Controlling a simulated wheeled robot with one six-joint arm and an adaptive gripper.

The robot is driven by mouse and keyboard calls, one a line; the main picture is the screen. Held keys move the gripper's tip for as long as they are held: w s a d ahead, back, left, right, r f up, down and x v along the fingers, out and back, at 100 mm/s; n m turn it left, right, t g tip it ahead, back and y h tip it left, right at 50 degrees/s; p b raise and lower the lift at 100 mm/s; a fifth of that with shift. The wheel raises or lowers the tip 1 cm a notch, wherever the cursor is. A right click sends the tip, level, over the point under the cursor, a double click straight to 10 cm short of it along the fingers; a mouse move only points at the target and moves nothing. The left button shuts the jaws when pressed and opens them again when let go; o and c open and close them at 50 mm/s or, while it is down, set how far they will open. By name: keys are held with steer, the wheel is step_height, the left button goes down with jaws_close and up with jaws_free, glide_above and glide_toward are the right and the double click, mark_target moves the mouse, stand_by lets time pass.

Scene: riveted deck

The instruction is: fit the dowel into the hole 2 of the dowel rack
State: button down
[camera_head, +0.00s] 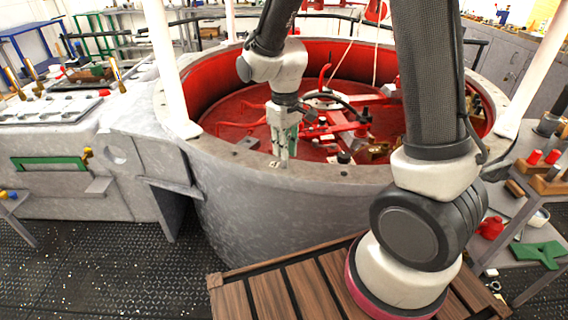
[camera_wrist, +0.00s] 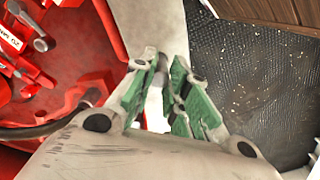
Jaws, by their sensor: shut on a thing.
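My gripper (camera_head: 284,158) points down just above the rim of the large grey tub, near the middle of the head view. In the wrist view my gripper (camera_wrist: 164,66) has its green-padded fingers close together around a narrow pale piece (camera_wrist: 156,108), apparently the dowel. The fingers hide most of it, and its lower end is not clear. I cannot identify the dowel rack or its hole 2 with certainty. A brown block with red-topped pegs (camera_head: 551,157) stands on the bench at the right edge of the head view.
The grey tub (camera_head: 245,205) has a raised rim and a red interior with red bars and a dark hose. White posts (camera_head: 170,65) rise from its rim. A slatted wooden platform (camera_head: 270,295) lies in front. Dark textured floor (camera_head: 90,265) is open at left.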

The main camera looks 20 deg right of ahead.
steer(key=shift+r, duration=2.1)
